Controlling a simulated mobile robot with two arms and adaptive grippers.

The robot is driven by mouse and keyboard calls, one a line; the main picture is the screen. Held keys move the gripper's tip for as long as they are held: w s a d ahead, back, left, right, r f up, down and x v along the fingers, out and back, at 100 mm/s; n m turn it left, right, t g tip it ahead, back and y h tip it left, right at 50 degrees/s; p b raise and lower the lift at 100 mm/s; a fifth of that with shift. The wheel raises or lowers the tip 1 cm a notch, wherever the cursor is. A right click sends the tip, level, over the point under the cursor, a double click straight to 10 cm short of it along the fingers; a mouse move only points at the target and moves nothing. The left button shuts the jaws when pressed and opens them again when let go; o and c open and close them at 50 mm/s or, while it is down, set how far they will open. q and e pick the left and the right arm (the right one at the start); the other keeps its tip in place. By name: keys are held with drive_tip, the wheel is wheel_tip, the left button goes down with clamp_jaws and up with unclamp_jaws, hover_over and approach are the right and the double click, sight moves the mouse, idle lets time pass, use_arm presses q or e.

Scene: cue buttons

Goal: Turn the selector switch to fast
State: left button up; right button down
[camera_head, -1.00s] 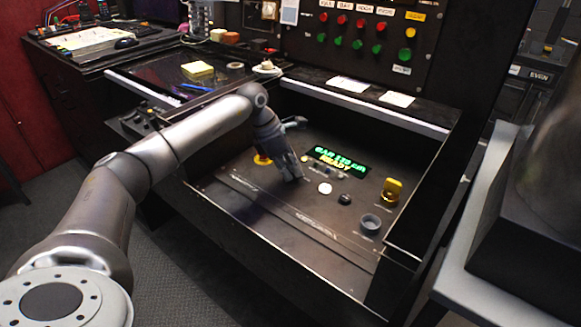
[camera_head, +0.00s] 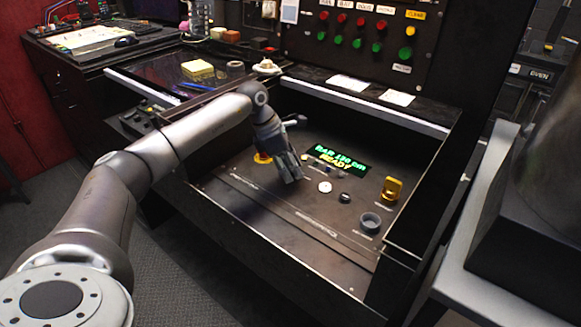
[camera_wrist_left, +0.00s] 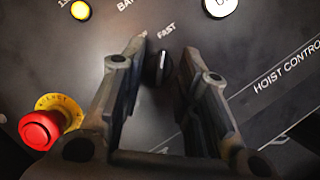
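The selector switch (camera_wrist_left: 158,68) is a black knob with a white pointer line, on the dark sloping panel (camera_head: 270,205). Its line points up, roughly toward the FAST label (camera_wrist_left: 166,30); the other label is partly hidden by a finger. My left gripper (camera_wrist_left: 162,58) is open, with one finger on each side of the knob. A narrow gap shows on the right; whether the left finger touches the knob I cannot tell. In the head view my left gripper (camera_head: 290,180) points down at the panel and hides the switch. My right gripper is out of view.
A red emergency button (camera_wrist_left: 40,129) on a yellow ring sits left of the fingers. A lit yellow lamp (camera_wrist_left: 80,10) and a white button (camera_wrist_left: 220,6) are above. A green-lit display (camera_head: 338,160), yellow switch (camera_head: 391,189) and grey round part (camera_head: 370,223) lie to the right.

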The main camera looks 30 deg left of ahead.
use_arm(q)
drive_tip(key=v, duration=1.2)
